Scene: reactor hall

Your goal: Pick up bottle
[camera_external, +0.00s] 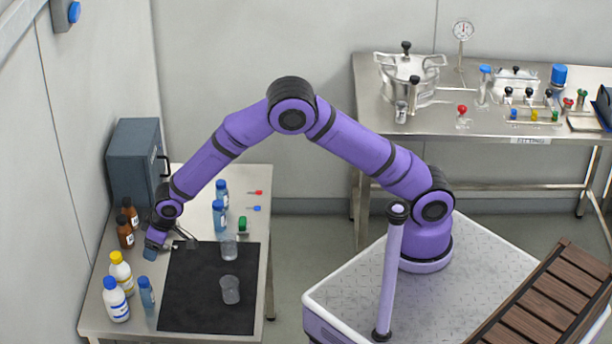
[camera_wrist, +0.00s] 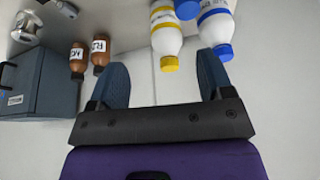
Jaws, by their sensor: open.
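Several bottles stand on the left bench. Two brown bottles (camera_external: 125,233) are by the grey cabinet, and they show in the wrist view (camera_wrist: 100,53). A white bottle with a yellow cap (camera_external: 121,273) also shows in the wrist view (camera_wrist: 165,35). A white bottle with a blue cap (camera_external: 116,302) shows there too (camera_wrist: 216,25). A small blue bottle (camera_external: 147,293) stands beside them. Two more blue bottles (camera_external: 220,212) stand farther back. My gripper (camera_external: 151,252) is beside the brown bottles and behind the yellow-capped one. In the wrist view its fingers (camera_wrist: 162,78) are apart and empty.
A black mat (camera_external: 195,300) holds two clear beakers (camera_external: 229,290). The grey cabinet (camera_external: 137,160) stands at the bench's back left. Red, blue and green small items (camera_external: 243,223) lie right of the blue bottles. A second bench (camera_external: 400,160) holds a steel vessel and instruments.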

